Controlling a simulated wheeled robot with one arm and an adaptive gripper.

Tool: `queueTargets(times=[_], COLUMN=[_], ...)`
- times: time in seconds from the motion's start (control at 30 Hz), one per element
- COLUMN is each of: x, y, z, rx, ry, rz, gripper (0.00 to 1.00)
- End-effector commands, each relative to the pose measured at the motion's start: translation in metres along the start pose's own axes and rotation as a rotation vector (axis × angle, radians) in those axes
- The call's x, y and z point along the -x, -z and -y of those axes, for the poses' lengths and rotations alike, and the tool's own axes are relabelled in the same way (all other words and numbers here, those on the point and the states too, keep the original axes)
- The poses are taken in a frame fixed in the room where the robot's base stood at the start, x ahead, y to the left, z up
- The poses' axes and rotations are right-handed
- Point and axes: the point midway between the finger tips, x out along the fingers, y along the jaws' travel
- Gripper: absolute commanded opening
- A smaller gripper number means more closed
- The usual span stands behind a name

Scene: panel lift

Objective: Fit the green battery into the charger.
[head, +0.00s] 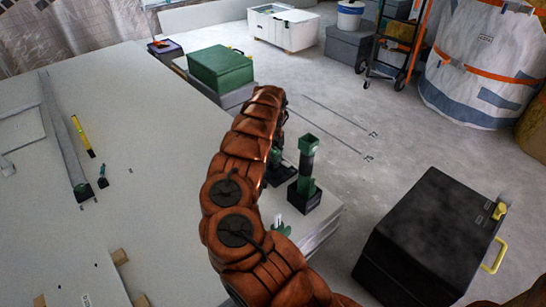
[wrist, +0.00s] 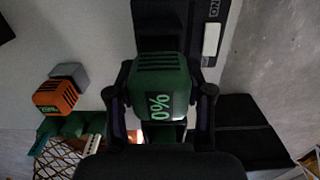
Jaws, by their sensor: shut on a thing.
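The green battery (wrist: 160,85), with dark slots and a "%" mark, sits between the two fingers of my gripper (wrist: 161,97) in the wrist view. The gripper is shut on it. A black unit (wrist: 160,30), which looks like the charger, lies just beyond the battery at the top of the wrist view. I cannot tell whether the battery touches it. In the head view my arm hides the gripper and most of what is at the table's near right corner; dark green and black parts (head: 276,168) show beside the arm.
An upright green tool (head: 306,165) on a black base stands right of my arm near the table edge. An orange battery (wrist: 55,97) and a grey block (wrist: 70,75) lie left in the wrist view. A black case (head: 430,235) stands on the floor at right.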

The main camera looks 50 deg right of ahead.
Motion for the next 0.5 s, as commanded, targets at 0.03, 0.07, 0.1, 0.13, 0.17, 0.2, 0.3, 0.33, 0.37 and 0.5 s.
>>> queueTargets(times=[0.03, 0.07, 0.1, 0.13, 0.17, 0.2, 0.3, 0.33, 0.37, 0.5], x=[0.0, -0.001, -0.002, -0.002, -0.003, -0.004, -0.006, -0.007, -0.008, -0.011], y=[0.0, 0.0, 0.0, 0.0, 0.0, 0.0, 0.0, 0.0, 0.0, 0.0], z=[0.0, 0.0, 0.0, 0.0, 0.0, 0.0, 0.0, 0.001, 0.001, 0.001], rx=[0.0, 0.0, 0.0, 0.0, 0.0, 0.0, 0.0, 0.0, 0.0, 0.0], ry=[0.0, 0.0, 0.0, 0.001, 0.001, 0.0, 0.001, 0.001, 0.001, 0.001], rz=[0.0, 0.0, 0.0, 0.0, 0.0, 0.0, 0.0, 0.0, 0.0, 0.001], gripper=[0.1, 0.1, 0.1, 0.1, 0.1, 0.1, 0.1, 0.1, 0.1, 0.1])
